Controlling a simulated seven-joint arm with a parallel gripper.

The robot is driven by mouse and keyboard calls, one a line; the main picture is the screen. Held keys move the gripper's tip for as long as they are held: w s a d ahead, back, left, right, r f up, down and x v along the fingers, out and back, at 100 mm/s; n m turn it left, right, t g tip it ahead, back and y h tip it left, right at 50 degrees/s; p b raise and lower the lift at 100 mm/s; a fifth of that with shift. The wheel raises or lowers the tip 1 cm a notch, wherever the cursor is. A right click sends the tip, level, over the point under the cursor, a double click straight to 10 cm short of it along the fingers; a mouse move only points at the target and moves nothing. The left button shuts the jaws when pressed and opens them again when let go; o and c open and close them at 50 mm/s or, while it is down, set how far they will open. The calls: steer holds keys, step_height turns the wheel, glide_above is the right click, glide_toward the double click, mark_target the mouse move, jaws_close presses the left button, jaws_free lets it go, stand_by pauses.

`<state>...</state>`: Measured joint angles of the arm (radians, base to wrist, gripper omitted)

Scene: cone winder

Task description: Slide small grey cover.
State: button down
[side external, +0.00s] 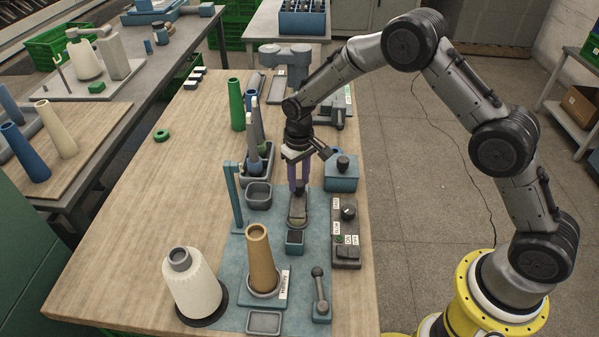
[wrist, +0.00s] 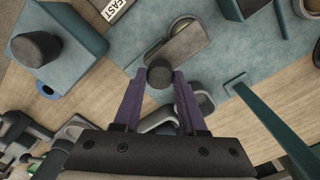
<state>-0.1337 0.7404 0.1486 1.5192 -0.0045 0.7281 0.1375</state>
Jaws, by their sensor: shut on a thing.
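The small grey cover (side external: 298,206) lies over an oblong holder on the blue-grey base plate, below my gripper (side external: 299,189). In the wrist view the cover (wrist: 190,44) is a flat grey plate with a dark round knob (wrist: 160,74) at its near end. My gripper (wrist: 160,80) has purple fingers, one on each side of the knob, and it is shut on it. Part of a rounded opening shows beside the cover in the wrist view.
A blue box with a dark knob (side external: 342,172) stands close right of my gripper. A thin blue post (side external: 236,200) rises at the left. A control box (side external: 346,232), a tan cone (side external: 261,260) and a white yarn cone (side external: 190,283) stand nearer.

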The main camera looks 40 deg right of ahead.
steer(key=shift+s+a+r, duration=0.1)
steer(key=shift+a, duration=0.15)
steer(key=c, duration=0.6)
jaws_free()
steer(key=shift+c, duration=0.2)
steer(key=shift+o, duration=0.9)
steer(key=shift+d, duration=0.1)
step_height(320, 180, up, 14)
